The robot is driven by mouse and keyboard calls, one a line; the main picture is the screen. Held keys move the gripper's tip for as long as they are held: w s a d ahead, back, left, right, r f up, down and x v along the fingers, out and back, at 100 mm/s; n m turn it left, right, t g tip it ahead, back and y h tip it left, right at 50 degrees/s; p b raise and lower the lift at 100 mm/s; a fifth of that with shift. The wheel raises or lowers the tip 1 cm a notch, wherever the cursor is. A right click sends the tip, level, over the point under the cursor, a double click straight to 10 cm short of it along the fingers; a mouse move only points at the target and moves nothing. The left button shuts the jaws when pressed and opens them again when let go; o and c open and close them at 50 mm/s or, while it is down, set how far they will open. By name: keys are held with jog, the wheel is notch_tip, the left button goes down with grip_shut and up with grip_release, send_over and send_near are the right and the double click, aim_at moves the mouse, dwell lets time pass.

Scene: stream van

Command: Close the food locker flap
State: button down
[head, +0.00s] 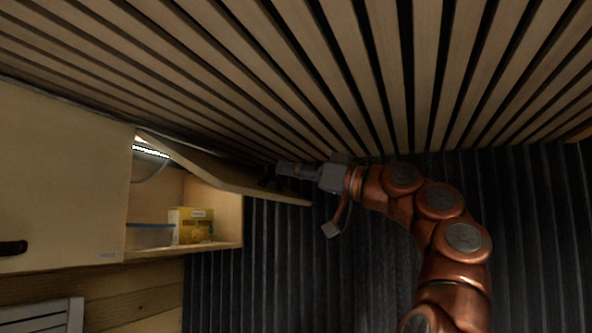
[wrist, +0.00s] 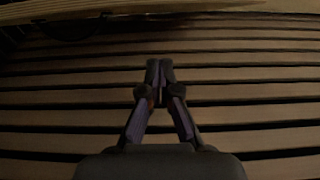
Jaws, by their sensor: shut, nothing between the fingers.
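The food locker flap (head: 219,176) is a light wooden panel in the head view, hinged at the top and swung up and outward, so the locker stands open. The open locker (head: 228,214) shows below it, on the left. My gripper (head: 281,168) is shut and empty, near the flap's outer part on its upper side. I cannot tell whether it touches the flap. In the wrist view the closed fingertips (wrist: 160,66) point toward the slatted ceiling, and a pale wooden edge, likely the flap, runs along the top.
Inside the locker are a yellow box (head: 190,226) and a clear bluish container (head: 150,236). A closed wooden door (head: 62,175) with a black handle is at the left. The slatted ceiling (head: 330,80) is close above my gripper. A dark ribbed wall (head: 300,270) stands behind.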

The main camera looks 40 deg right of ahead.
jog(key=shift+w+a+f+b, duration=0.25)
jog(key=shift+w+a+f, duration=0.15)
jog(key=shift+w, duration=0.25)
jog(key=shift+w+a+f+b, duration=0.25)
jog(key=shift+w+a+f, duration=0.15)
jog(key=shift+w, duration=0.25)
jog(key=shift+w+a+f+b, duration=0.3)
jog(key=shift+w+a, duration=0.2)
jog(key=shift+w, duration=0.15)
jog(key=shift+w+a+f, duration=0.1)
jog(key=shift+w+f, duration=0.05)
jog(key=shift+f, duration=0.05)
